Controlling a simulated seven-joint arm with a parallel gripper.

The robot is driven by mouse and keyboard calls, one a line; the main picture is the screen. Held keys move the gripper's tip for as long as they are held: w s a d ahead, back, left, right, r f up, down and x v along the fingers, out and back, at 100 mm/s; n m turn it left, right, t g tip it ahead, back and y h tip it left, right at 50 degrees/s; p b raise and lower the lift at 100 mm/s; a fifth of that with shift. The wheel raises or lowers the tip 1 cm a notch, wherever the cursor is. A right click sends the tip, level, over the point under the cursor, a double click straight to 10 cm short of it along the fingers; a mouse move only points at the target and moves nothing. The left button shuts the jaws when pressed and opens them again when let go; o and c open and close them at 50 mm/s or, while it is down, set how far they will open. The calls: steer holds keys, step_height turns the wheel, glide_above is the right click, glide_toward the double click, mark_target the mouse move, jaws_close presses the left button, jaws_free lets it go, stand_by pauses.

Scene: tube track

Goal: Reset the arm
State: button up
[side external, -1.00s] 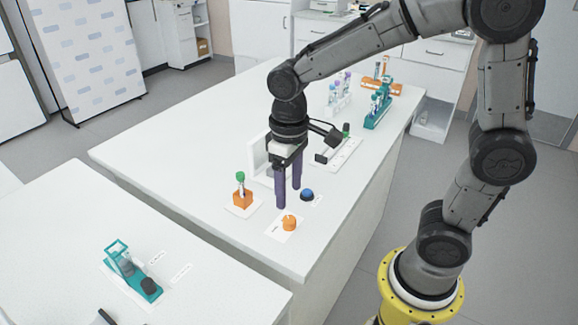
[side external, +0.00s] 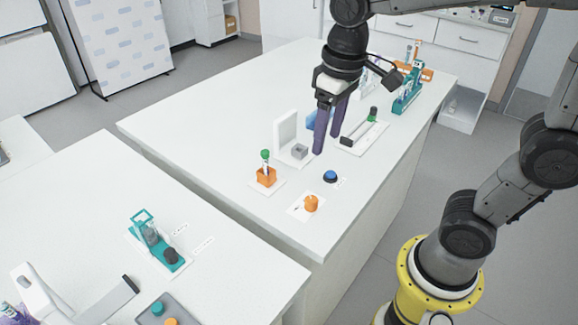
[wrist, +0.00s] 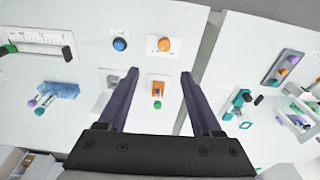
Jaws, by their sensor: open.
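My gripper (side external: 327,143) is open and empty, pointing down above the white bench (side external: 225,110). Its two purple fingers also show in the wrist view (wrist: 160,73), with nothing between them. An orange holder (side external: 266,178) on a white card carries an upright tube with a green cap (side external: 265,154); it lies below my gripper and to its left in the side view. In the wrist view the orange holder (wrist: 157,86) appears between the fingers, well below them.
A blue button (side external: 330,176) and an orange knob (side external: 311,203) sit near the bench's front edge. A white stand (side external: 286,132), a slide tray (side external: 362,138) and a teal rack (side external: 407,95) stand farther back. A teal device (side external: 150,235) sits on the left table. A gap separates the benches.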

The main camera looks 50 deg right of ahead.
steer(key=s+d+f+t, duration=0.1)
steer(key=s+t, duration=0.3)
steer(key=s, duration=0.7)
steer(key=shift+d+f, duration=0.3)
steer(key=shift+d, duration=0.6)
steer(key=shift+s, duration=0.1)
